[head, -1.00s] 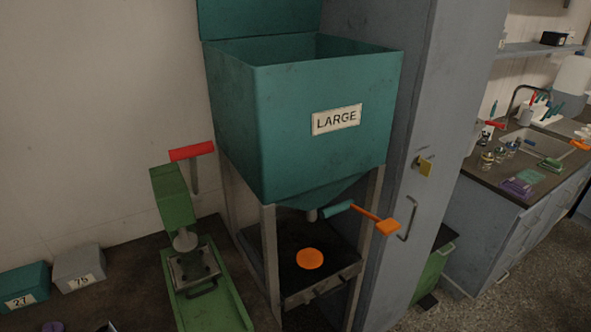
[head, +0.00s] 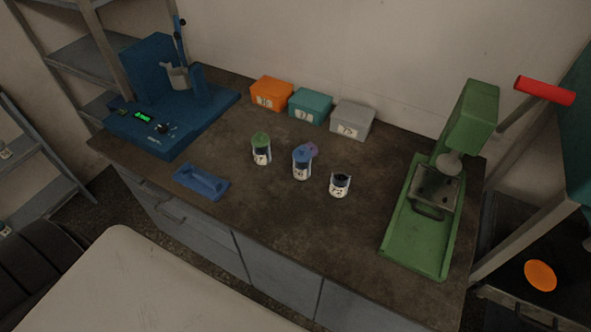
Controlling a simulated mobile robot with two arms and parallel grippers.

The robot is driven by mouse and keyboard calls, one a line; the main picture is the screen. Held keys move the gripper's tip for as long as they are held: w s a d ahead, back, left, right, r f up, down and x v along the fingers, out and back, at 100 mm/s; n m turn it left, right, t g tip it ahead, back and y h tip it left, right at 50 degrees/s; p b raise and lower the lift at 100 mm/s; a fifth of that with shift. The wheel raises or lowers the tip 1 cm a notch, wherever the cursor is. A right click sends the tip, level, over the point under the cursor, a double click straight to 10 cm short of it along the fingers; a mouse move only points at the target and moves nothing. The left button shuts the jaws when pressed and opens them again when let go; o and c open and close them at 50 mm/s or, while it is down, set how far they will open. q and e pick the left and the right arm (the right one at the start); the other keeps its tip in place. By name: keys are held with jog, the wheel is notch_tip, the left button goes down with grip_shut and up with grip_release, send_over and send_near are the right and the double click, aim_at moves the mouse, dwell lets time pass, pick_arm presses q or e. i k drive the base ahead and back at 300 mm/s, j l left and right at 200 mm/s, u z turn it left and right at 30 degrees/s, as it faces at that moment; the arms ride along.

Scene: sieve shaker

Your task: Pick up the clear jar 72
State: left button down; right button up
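Three small clear jars with white labels stand upright on the dark bench. The left jar (head: 262,155) has a green top. The middle jar (head: 302,167) has a blue top, with a purple round piece (head: 312,149) right behind it. The right jar (head: 340,187) shows dark contents and no coloured top. Their label numbers are too small to read, so I cannot tell which is jar 72. Neither of my grippers is in view.
Orange (head: 271,93), teal (head: 310,104) and grey (head: 352,119) labelled boxes stand behind the jars. A blue machine (head: 150,125) and blue tray (head: 201,182) are left; a green press (head: 420,225) is right. The bench front (head: 285,205) is clear.

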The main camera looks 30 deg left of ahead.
aim_at(341, 175)
jog(key=u, duration=0.45)
jog(key=z, duration=1.55)
jog(key=u, duration=1.55)
jog(key=k+l+z, duration=0.1)
jog(key=l, duration=0.2)
jog(key=k+l+z, duration=0.1)
jog(key=k+l, duration=0.2)
jog(key=l, duration=0.3)
jog(key=k+l+z, duration=0.15)
jog(key=l, duration=0.15)
